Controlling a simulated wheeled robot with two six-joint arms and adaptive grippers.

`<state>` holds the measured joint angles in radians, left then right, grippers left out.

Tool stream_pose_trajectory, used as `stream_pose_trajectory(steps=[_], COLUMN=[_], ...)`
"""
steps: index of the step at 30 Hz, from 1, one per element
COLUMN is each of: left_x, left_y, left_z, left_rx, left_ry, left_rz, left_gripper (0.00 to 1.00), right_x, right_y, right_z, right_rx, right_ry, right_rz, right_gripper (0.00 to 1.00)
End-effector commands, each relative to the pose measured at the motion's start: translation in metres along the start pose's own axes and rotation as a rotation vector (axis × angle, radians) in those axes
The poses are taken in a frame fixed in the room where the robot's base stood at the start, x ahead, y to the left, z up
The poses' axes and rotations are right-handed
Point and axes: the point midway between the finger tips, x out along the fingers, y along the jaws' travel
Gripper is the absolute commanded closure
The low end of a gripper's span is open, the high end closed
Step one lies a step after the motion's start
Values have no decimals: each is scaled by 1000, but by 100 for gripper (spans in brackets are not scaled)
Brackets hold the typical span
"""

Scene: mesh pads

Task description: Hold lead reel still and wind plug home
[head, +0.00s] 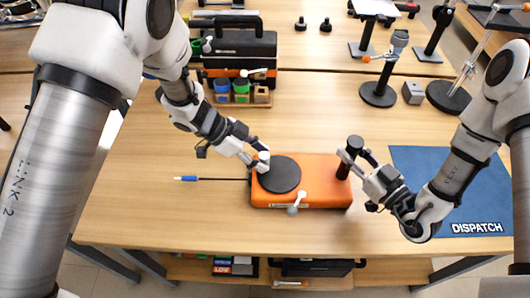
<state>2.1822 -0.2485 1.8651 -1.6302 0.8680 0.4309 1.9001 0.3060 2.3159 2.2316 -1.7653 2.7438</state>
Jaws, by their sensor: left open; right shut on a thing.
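The lead reel is an orange block (322,169) with a black disc (281,176) on its left part. A thin dark lead runs out of its left side to a blue plug (188,179) lying on the table. My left gripper (261,160) is open at the disc's upper left edge, around or beside a small white knob; I cannot tell whether it touches. My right gripper (346,164) is shut on the black post (343,171) with a round top at the reel's right end. A white lever (297,203) sits at the reel's front edge.
A blue DISPATCH mat (475,215) lies at right, under my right arm. Behind stand a black and orange case (240,47), a wooden rack (262,95) with coloured pots, and black-based stands (378,95).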

Motion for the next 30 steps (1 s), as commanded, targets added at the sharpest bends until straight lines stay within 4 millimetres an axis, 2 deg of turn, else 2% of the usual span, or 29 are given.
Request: stream_pose_trajectory(steps=[3, 4, 6, 8, 30], left_x=[0, 0, 0, 0, 10], left_y=[0, 0, 0, 0, -16], left_z=[0, 1, 1, 1, -9], left_rx=[-1, -1, -1, -1, -2], left_ry=[0, 0, 0, 0, 0], left_rz=[0, 0, 0, 0, 2], left_gripper=[50, 57, 82, 100, 100], right_x=[-1, -1, -1, -1, 0], right_y=[-1, -1, -1, -1, -1], right_z=[3, 3, 3, 3, 3], right_rx=[2, 2, 2, 2, 2], right_ry=[-8, -8, -8, -8, -7], right_rz=[-2, -2, -2, -2, -3], right_gripper=[100, 100, 100, 100, 100])
